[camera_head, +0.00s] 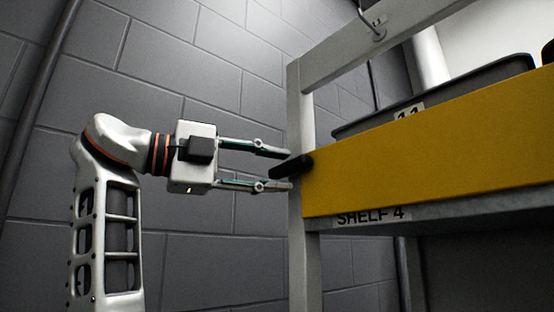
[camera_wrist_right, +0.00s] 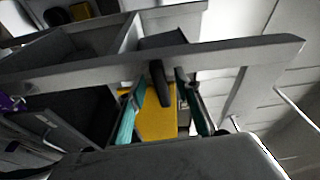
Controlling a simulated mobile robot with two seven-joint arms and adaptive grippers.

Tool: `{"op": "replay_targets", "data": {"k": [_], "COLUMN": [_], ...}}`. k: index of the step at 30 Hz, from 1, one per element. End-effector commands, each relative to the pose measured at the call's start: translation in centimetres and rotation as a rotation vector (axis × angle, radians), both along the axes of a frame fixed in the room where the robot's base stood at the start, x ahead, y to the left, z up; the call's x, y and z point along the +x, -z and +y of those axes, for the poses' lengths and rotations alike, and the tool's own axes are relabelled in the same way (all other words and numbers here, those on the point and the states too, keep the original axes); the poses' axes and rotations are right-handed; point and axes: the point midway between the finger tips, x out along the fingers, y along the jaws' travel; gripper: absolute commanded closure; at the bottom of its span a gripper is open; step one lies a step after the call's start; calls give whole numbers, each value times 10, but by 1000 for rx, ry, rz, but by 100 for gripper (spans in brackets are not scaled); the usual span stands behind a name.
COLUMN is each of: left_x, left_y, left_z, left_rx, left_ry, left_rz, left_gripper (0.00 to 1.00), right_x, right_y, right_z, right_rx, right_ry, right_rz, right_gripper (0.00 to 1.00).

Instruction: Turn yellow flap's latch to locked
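The yellow flap (camera_head: 425,150) is a long panel along the front of the shelf, at the right of the head view. Its black latch (camera_head: 291,166) sticks out leftward from the flap's left end, across the grey post, nearly level with a slight tilt. My right gripper (camera_head: 289,170) is open, with one finger above the latch and one below. In the right wrist view the dark latch (camera_wrist_right: 160,84) stands between the two spread fingers, seemingly apart from both. The yellow flap (camera_wrist_right: 155,124) shows behind it. My left gripper is not in view.
A grey post (camera_head: 305,250) stands at the flap's left end. A grey bin (camera_head: 440,105) labelled 11 sits behind the flap, and a SHELF 4 label (camera_head: 370,216) is below it. A block wall (camera_head: 190,90) stands behind my arm.

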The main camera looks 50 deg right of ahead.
Motion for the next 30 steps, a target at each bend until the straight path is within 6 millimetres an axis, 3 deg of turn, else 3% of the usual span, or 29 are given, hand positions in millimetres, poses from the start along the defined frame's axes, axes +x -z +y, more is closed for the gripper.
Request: {"op": "replay_targets", "data": {"k": [11, 30], "left_x": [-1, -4], "left_y": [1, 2], "left_z": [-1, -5], "left_rx": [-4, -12], "left_ry": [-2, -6], "left_rz": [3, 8], "left_gripper": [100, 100], "right_x": [0, 5], "right_y": [0, 0], "right_z": [2, 46], "right_rx": [0, -1], "right_ry": [0, -2], "right_rz": [0, 0], "right_gripper": [61, 61]}}
